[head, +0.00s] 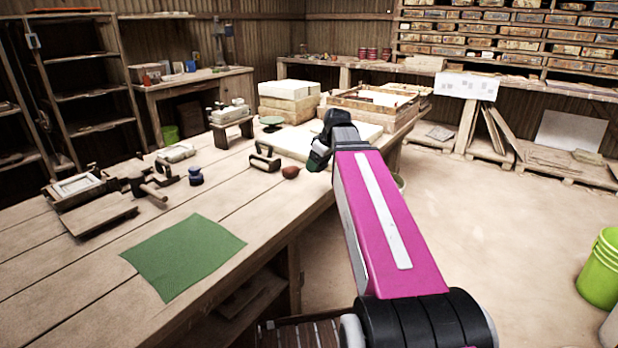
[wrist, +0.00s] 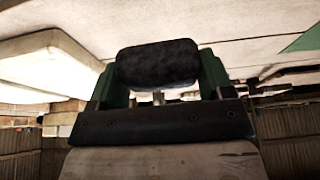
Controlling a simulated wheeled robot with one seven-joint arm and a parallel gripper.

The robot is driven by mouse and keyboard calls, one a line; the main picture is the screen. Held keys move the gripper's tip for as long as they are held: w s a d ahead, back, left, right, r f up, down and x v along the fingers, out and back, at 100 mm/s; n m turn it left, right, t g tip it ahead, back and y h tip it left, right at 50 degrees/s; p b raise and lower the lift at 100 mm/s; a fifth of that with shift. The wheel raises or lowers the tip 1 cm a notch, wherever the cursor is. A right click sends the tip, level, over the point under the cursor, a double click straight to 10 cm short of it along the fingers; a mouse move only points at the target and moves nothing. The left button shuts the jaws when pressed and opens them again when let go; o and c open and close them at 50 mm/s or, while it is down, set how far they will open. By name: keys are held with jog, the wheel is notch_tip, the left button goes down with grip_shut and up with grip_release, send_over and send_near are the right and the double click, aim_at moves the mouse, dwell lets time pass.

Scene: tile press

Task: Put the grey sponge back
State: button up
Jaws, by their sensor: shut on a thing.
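My gripper (head: 319,155) is over the far right part of the wooden workbench, near its right edge. In the wrist view, its two green fingers (wrist: 160,68) are shut on the grey sponge (wrist: 157,60), a dark, rounded, rough block. The sponge spans the gap between the fingers. In the head view my arm and gripper mostly hide it, and I cannot tell whether it touches anything below.
A green mat (head: 185,255) lies on the near bench. A brown rounded item (head: 290,172) and a dark-handled tool (head: 264,158) lie left of my gripper. A pale slab (head: 292,143), white blocks (head: 290,90) and a wooden crate (head: 372,105) are behind. Open floor lies right.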

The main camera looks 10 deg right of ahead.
send_over(307, 180)
jog(key=s, duration=0.1)
jog(key=f, duration=0.4)
jog(key=d+f, duration=0.1)
jog(key=f, duration=0.1)
jog(key=shift+f, duration=0.15)
jog(key=shift+s+f, duration=0.1)
jog(key=shift+f, duration=1.9)
jog(key=o, duration=0.9)
jog(key=shift+f, duration=0.1)
jog(key=v, duration=1.2)
